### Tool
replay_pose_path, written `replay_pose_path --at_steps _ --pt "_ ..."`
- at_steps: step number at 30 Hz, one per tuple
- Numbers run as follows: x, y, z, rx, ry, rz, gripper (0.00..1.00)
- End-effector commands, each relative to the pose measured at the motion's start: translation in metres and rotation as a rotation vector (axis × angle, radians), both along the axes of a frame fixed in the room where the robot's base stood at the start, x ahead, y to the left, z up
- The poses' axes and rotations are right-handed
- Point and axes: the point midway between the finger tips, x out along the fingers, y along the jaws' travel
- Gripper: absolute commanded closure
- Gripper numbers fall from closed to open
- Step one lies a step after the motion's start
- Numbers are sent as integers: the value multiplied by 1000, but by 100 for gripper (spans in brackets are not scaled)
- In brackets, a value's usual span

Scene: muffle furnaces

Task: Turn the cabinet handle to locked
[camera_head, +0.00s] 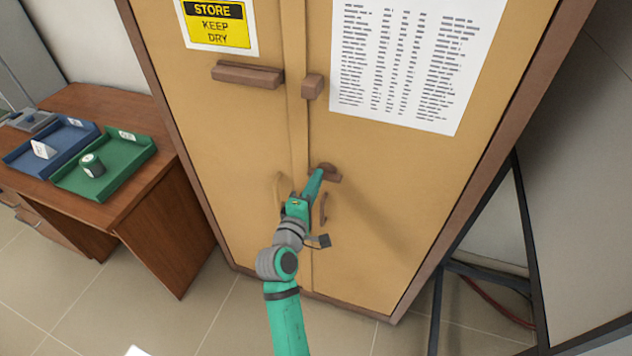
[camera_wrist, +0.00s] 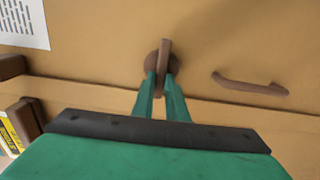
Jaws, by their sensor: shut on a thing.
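The tan cabinet (camera_head: 400,200) stands upright with its two doors shut. Its brown turning handle (camera_head: 330,172) is on the right door, close to the seam. In the wrist view the handle (camera_wrist: 164,62) is a narrow bar across a round base. My gripper (camera_head: 319,174) reaches it from below in the head view. In the wrist view both green fingers (camera_wrist: 161,80) are closed on the bar, one on each side. The fingers hide part of the round base. A curved pull handle (camera_wrist: 250,84) lies beside it, apart from my gripper.
Brown blocks (camera_head: 247,75) project from the doors higher up. A wooden desk (camera_head: 150,190) with a blue tray (camera_head: 28,158) and a green tray (camera_head: 130,163) stands at left. A dark metal frame (camera_head: 525,220) is at right.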

Motion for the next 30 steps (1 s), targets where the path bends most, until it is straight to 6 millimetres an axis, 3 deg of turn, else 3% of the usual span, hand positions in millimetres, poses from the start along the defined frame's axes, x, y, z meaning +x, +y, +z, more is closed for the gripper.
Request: replay_pose_path --at_steps 6,7,9,20,23,30 --pt "0 0 -1 -2 2 0 100" --pt "0 0 -1 -2 2 0 83" --pt "0 0 -1 -2 2 0 69" --pt "-3 1 -1 0 1 0 69" --pt "-13 5 -1 -1 1 1 69" --pt "-55 18 -2 0 3 2 69"
